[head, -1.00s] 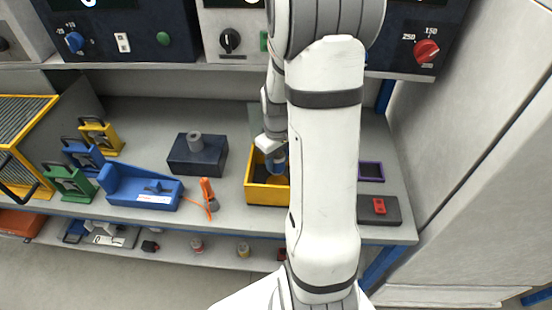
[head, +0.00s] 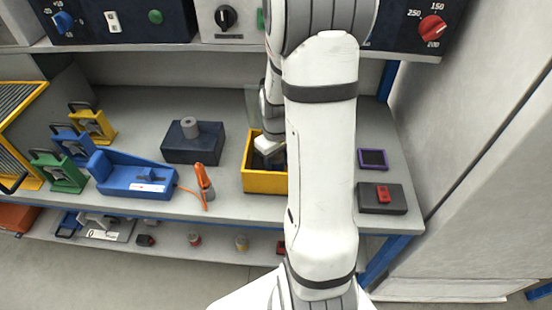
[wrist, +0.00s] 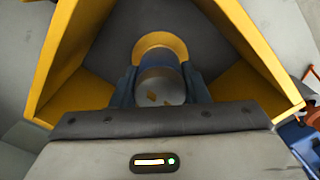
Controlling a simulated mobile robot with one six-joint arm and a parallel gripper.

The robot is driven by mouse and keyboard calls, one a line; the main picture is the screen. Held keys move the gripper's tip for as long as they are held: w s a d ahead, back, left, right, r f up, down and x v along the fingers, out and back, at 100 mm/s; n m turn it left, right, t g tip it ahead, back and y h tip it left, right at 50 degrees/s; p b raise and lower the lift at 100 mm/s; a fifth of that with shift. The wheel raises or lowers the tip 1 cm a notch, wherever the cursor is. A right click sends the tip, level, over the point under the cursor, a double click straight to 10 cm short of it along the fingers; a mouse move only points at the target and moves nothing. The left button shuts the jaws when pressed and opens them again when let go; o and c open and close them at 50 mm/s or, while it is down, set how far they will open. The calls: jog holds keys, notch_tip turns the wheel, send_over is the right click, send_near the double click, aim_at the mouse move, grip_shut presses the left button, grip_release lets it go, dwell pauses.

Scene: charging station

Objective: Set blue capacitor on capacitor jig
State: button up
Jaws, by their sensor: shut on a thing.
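My gripper (wrist: 160,88) is shut on the blue capacitor (wrist: 160,84), a short blue cylinder with a grey end facing the wrist camera. In the wrist view the capacitor is between the yellow walls of an open box (wrist: 262,52). A yellow round shape (wrist: 160,44) shows just beyond the capacitor; I cannot tell whether they touch. In the head view my gripper (head: 268,146) is at the yellow box (head: 264,183), and the capacitor is mostly hidden there. No part is clearly marked as the capacitor jig; the yellow box may be it.
A dark blue block with a grey cylinder (head: 190,129) stands left of the box. An orange-handled tool (head: 203,180) and a blue fixture (head: 130,172) are further left. A dark pad with a red part (head: 383,195) lies at right. A shelf of instruments overhangs the back.

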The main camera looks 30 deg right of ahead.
jog(key=o, duration=1.1)
jog(key=shift+r, duration=0.15)
